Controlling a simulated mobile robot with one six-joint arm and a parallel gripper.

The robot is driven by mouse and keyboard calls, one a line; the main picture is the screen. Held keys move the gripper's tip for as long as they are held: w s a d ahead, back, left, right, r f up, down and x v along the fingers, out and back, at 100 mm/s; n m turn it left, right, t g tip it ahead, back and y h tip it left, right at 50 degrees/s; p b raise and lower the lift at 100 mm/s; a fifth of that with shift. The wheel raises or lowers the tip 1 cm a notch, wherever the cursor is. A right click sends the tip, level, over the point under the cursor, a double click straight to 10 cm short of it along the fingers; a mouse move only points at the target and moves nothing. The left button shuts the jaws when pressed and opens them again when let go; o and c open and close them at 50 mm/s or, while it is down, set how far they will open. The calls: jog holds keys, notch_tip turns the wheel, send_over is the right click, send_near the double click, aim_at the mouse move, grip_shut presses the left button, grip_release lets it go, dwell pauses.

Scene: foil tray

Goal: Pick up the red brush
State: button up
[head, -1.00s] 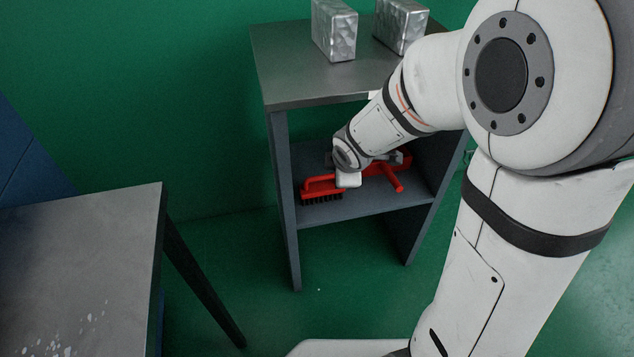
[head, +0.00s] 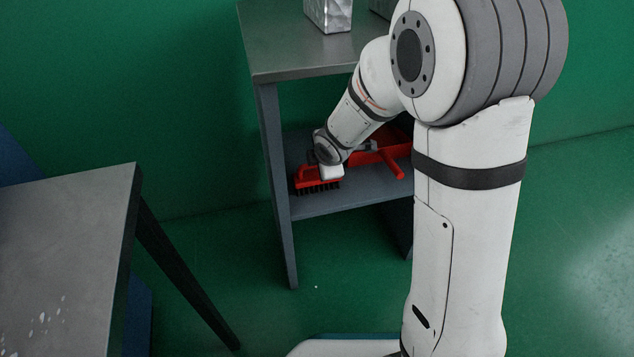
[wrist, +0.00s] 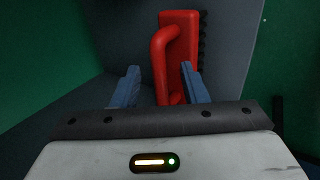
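The red brush (head: 317,184) with black bristles lies on the lower shelf of the grey stand, near its left front. My gripper (wrist: 160,67) is at the brush, and its wrist hides part of it in the head view. In the wrist view the brush (wrist: 187,28) shows a red block with a looped handle and dark bristles on the right. The two blue-grey fingers are apart, with the near part of the handle between them. I see no firm contact. The fingertips are hidden in the head view.
Another red object (head: 395,168) with a rod-like part lies on the shelf right of the brush. A grey table (head: 75,235) stands at left.

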jog(key=shift+r, duration=0.1)
jog(key=shift+c, duration=0.4)
grip_shut()
